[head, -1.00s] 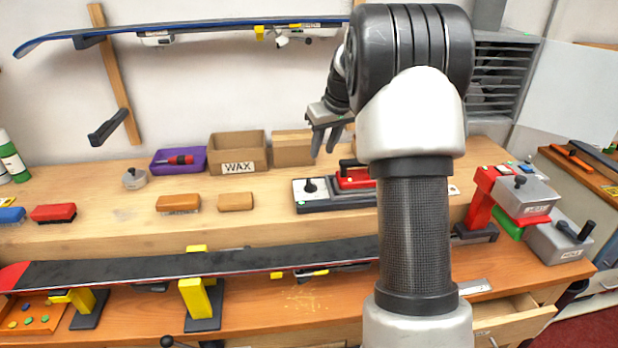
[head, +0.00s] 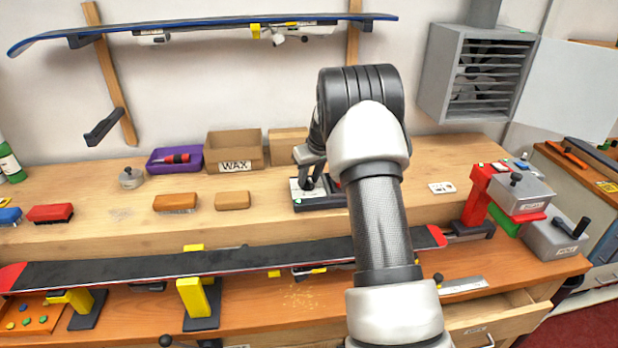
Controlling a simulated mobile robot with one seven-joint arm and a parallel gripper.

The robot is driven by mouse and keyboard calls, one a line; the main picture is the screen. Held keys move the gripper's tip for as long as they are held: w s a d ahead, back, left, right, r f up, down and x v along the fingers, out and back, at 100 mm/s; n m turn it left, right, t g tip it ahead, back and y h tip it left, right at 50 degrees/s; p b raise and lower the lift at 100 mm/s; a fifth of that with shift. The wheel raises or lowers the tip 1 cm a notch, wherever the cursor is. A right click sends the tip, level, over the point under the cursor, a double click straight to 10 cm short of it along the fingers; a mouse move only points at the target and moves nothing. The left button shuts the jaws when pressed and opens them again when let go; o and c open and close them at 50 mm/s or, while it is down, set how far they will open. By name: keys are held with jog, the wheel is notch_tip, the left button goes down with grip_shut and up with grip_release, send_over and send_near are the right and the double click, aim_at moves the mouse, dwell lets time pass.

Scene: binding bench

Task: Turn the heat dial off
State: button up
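The heat dial is a dark knob (head: 308,184) on the light panel at the left end of a dark-based unit (head: 320,203) on the raised back shelf of the bench. My gripper (head: 311,181) points down right at the dial, with its dark fingers overlapping the knob in the head view. I cannot tell whether the fingers touch it or how far apart they are. My arm hides most of the unit's right part, including its red piece. The dial's setting cannot be read.
A cardboard WAX box (head: 235,152), a purple tray (head: 174,160) and brushes (head: 176,203) stand to the left. A ski (head: 120,274) lies across the front. A red clamp-like device (head: 478,195) stands to the right. A vented cabinet (head: 450,80) hangs behind.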

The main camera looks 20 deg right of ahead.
jog(key=shift+c, duration=0.3)
grip_shut()
jog(key=shift+d+f+n+b, duration=0.1)
jog(key=shift+n+b, duration=0.2)
jog(key=shift+b, duration=0.05)
jog(key=n+y+b, duration=0.1)
jog(key=n, duration=0.1)
jog(key=shift+d+n+b, duration=0.15)
jog(key=shift+n+b, duration=0.15)
jog(key=n+y, duration=0.1)
jog(key=n, duration=0.1)
jog(key=n+g, duration=0.1)
jog(key=n, duration=0.1)
jog(key=shift+w+d+n+y+p, duration=0.1)
jog(key=shift+w+n+y+p, duration=0.1)
jog(key=shift+n+y+p, duration=0.15)
jog(key=shift+w+n+g+y+p, duration=0.1)
jog(key=shift+n+g+y+p, duration=0.1)
jog(key=shift+n+g+p, duration=0.45)
jog(key=shift+n+g+y+p, duration=0.2)
jog(key=shift+n+p, duration=0.5)
jog(key=shift+n, duration=0.6)
